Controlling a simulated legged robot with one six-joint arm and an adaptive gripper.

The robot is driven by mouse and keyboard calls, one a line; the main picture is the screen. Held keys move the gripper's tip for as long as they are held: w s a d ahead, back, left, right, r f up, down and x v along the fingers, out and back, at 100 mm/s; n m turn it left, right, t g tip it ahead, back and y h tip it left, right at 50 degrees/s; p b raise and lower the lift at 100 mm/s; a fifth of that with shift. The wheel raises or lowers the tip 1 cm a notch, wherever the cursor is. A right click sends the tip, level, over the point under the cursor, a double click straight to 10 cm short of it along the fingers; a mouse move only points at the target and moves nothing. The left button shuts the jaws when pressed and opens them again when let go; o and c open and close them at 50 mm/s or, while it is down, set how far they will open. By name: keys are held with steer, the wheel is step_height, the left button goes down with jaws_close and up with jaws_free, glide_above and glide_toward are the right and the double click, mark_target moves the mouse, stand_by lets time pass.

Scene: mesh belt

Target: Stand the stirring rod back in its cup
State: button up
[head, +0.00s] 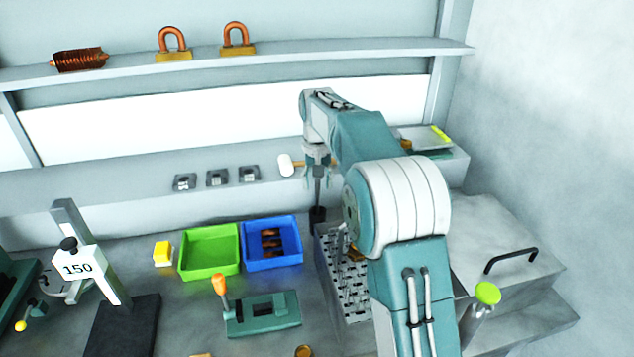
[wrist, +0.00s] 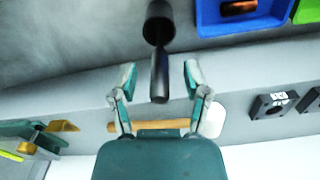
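The stirring rod (wrist: 159,78) is dark, with a thicker end toward my wrist. Its other end runs to the mouth of a black cup (wrist: 158,20) in the wrist view, and it looks upright in the cup. In the head view the rod (head: 317,192) shows below my gripper (head: 318,174), above the cup (head: 317,217) on the bench. My gripper (wrist: 160,75) is open, its fingers on either side of the rod's thick end, with a gap on both sides. The rod's lower tip is hidden.
A white-headed mallet (head: 286,165) lies on the ledge behind. A blue bin (head: 290,257) with copper parts and a green bin (head: 211,253) stand left of the cup. A metal rack with pegs (head: 351,294) is close at right. Copper pieces sit on the shelf (head: 330,50).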

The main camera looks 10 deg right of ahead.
step_height(320, 180, up, 12)
steer(key=shift+f, duration=0.1)
stand_by(0.6)
stand_by(0.7)
steer(key=s+r+n+t, duration=0.1)
steer(key=s+r+t, duration=0.25)
steer(key=s, duration=1.45)
steer(key=s+f+t, duration=0.1)
steer(key=s+f, duration=0.4)
steer(key=s, duration=0.4)
steer(key=s+f+t, duration=0.1)
steer(key=s+f, duration=0.5)
steer(key=s, duration=0.3)
steer(key=shift+s+f+n, duration=0.25)
steer(key=shift+n, duration=0.15)
